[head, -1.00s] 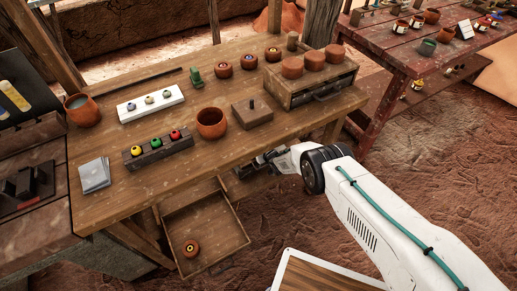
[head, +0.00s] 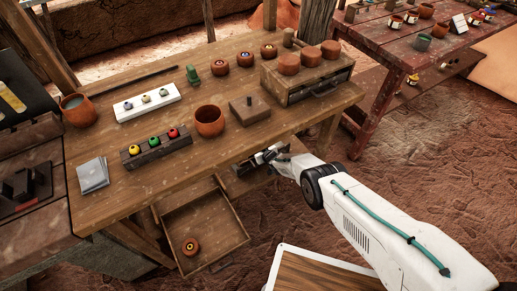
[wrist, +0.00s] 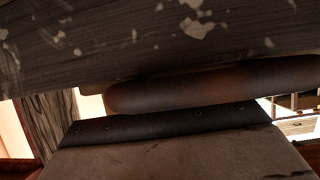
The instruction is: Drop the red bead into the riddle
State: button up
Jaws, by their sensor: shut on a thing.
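The red bead (head: 173,133) sits at the right end of a dark wooden rack (head: 157,150), beside a green and a yellow bead, on the wooden table. My gripper (head: 258,160) is low at the table's front edge, to the right of and well apart from the bead. It is shut on a dark rounded bar (wrist: 215,88), which looks like a drawer handle, close under dark flecked wood in the wrist view. The fingertips are partly hidden in the head view. I cannot pick out a riddle for certain.
An open drawer (head: 232,229) juts out below the table with a small ringed pot (head: 190,246) in it. A clay bowl (head: 209,121), a square block with a peg (head: 249,110) and a white tray (head: 147,103) stand on the table. A red table (head: 405,55) stands at right.

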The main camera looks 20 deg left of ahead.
jog(key=o, duration=0.7)
jog(key=shift+f, duration=0.1)
jog(key=shift+c, duration=0.2)
jog(key=shift+r, duration=0.5)
jog(key=shift+s+d+r, duration=0.1)
jog(key=shift+d+r, duration=0.05)
jog(key=shift+r, duration=0.05)
jog(key=v, duration=1.1)
jog(key=shift+s+d, duration=0.15)
jog(key=shift+d, duration=0.15)
